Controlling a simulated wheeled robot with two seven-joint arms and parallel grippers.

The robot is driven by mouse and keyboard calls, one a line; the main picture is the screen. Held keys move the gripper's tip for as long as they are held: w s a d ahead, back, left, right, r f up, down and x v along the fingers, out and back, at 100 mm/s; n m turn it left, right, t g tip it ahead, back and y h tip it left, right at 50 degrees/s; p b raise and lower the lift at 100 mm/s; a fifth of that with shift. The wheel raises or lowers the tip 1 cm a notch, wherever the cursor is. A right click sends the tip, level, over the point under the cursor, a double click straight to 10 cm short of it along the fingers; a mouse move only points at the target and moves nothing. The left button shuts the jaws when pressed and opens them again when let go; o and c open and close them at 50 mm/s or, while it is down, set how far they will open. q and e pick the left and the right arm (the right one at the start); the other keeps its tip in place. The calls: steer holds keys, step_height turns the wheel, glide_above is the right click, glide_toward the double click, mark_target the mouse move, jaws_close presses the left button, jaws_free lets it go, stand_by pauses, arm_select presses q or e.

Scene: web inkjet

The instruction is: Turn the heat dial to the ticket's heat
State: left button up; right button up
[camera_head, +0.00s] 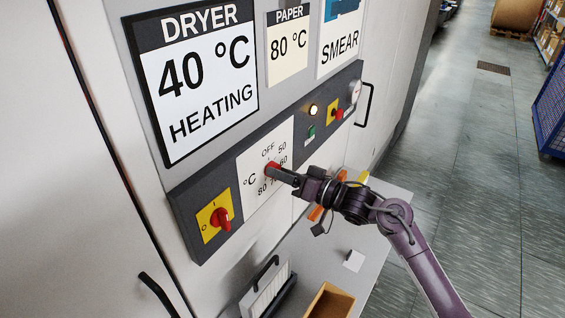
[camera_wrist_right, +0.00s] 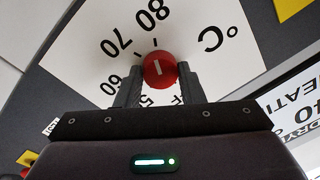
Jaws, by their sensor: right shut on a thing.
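The red heat dial (camera_head: 271,169) sits on a white scale plate (camera_head: 250,204) marked OFF, 50, 60, 70, 80 and °C. My right gripper (camera_head: 283,175) is shut on the dial. In the right wrist view, its fingers (camera_wrist_right: 160,84) sit on either side of the red knob (camera_wrist_right: 160,68). The knob's white line runs roughly between the 80 side and the 50/OFF side; I cannot tell which end is the pointer. A cream card (camera_head: 288,43) above reads PAPER 80 °C. The dryer display (camera_head: 195,77) reads 40 °C HEATING. My left gripper is out of view.
A red-on-yellow switch (camera_head: 220,219) is left of the dial. A lit lamp (camera_head: 314,110), a green button (camera_head: 310,132) and another red-on-yellow switch (camera_head: 334,113) are to its right. A SMEAR card (camera_head: 340,46) hangs above. A brown box (camera_head: 330,302) stands on the shelf below.

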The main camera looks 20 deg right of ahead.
steer(key=shift+f+m+p, duration=0.1)
steer(key=shift+m+p, duration=0.55)
steer(key=shift+m, duration=0.15)
steer(key=o, duration=1)
steer(key=b+v, duration=0.3)
steer(key=v, duration=0.4)
steer(key=shift+s+d, duration=0.25)
steer(key=shift+s, duration=0.05)
